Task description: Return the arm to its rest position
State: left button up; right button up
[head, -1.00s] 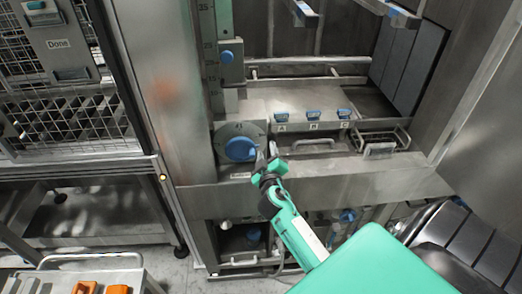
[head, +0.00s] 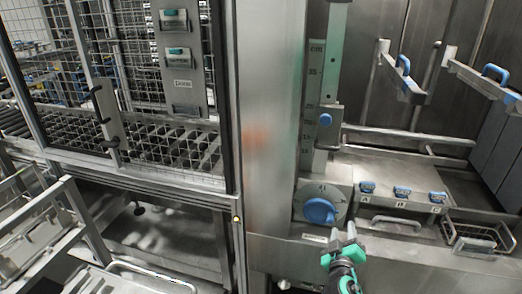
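My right gripper (head: 343,246) shows at the lower middle right of the head view, in front of the washer's front panel. Its two grey fingertips stand apart, with nothing visible between them. The gripper is just below and right of a round blue dial (head: 320,211) and appears apart from it, though depth is hard to judge. The green and black wrist (head: 341,275) runs down out of the picture. My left gripper is not in view.
Blue-handled blocks marked A, B and C (head: 402,192) stand on a ledge right of the dial. A wire basket (head: 474,238) sits further right. A vertical scale (head: 316,70) rises above the dial. A mesh cage door (head: 180,95) and a metal cart (head: 42,225) are at left.

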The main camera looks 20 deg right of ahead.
jog(key=s+a+f+n+g+y, duration=0.1)
jog(key=a+f+g+y, duration=0.15)
jog(key=f, duration=0.95)
jog(key=s+a+f+g+y, duration=0.1)
jog(key=a+f+y, duration=0.2)
jog(key=f, duration=1)
jog(key=s+a+f+g+y, duration=0.1)
jog(key=s+a+f+g, duration=0.1)
jog(key=s+f, duration=0.45)
jog(key=s+a+f+g+y, duration=0.1)
jog(key=s+a+f, duration=0.15)
jog(key=f, duration=0.65)
jog(key=s+a+f+g, duration=0.1)
jog(key=s+f+g, duration=0.1)
jog(key=s+f, duration=0.5)
jog(key=s+f+m+g+y, duration=0.1)
jog(key=s+f+g, duration=0.2)
jog(key=s+f, duration=0.4)
jog(key=s+a+f+g+y, duration=0.1)
jog(key=s+f, duration=0.6)
jog(key=s, duration=1.4)
jog(key=shift+s+a+g, duration=0.2)
jog(key=shift+a+g, duration=0.15)
jog(key=shift+g, duration=0.5)
